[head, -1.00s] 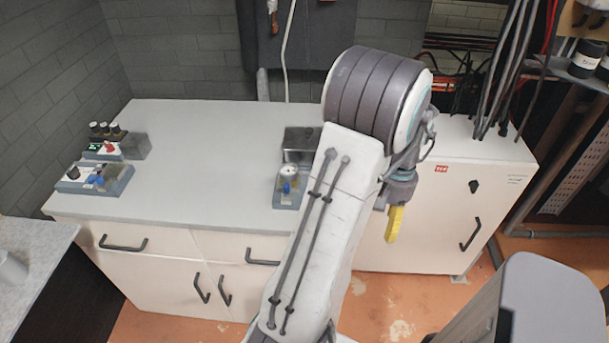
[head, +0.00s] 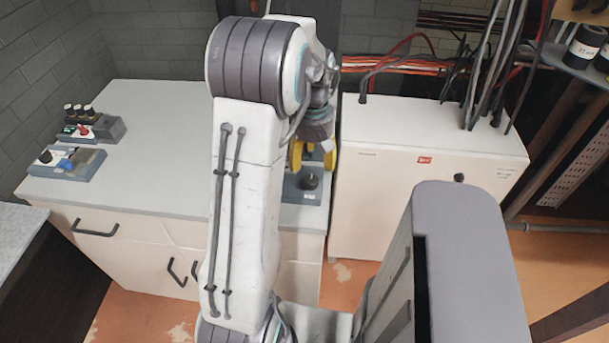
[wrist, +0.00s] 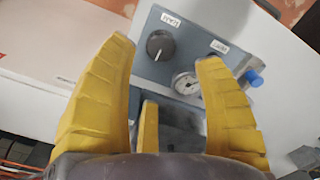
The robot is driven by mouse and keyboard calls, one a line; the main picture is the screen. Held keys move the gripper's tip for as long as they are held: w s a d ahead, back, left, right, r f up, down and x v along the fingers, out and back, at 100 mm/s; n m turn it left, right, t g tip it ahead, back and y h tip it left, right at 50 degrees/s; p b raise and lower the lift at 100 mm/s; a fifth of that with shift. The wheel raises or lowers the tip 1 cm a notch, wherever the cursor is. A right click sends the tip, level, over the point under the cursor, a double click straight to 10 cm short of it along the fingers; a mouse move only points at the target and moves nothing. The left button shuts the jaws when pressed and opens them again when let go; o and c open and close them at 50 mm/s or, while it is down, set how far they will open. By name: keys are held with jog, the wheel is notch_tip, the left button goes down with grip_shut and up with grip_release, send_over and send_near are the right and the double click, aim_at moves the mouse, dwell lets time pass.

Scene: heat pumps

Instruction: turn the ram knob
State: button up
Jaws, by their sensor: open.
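A grey panel box stands at the right end of the counter, partly hidden behind my arm in the head view. Its round black knob (head: 310,181) shows just below my gripper (head: 313,160). In the wrist view the black knob (wrist: 160,45) lies between the tips of my yellow fingers (wrist: 165,52), beside a small white label (wrist: 171,19) too blurred to read surely. The fingers are spread apart and empty. I cannot tell how far above the knob they are, and no contact shows.
The same panel has a round gauge (wrist: 186,84) and a blue knob (wrist: 253,78) close to the right finger. Other control boxes (head: 70,162) stand at the counter's left end. The middle of the counter (head: 160,150) is clear. A white cabinet (head: 400,190) stands at right.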

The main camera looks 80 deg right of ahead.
aim_at(311, 179)
jog(key=shift+a+n, duration=0.15)
jog(key=shift+n, duration=0.55)
jog(key=shift+f+n, duration=0.15)
jog(key=shift+n, duration=0.75)
jog(key=shift+f, duration=3.55)
jog(key=shift+o, duration=0.2)
jog(key=c, duration=1.2)
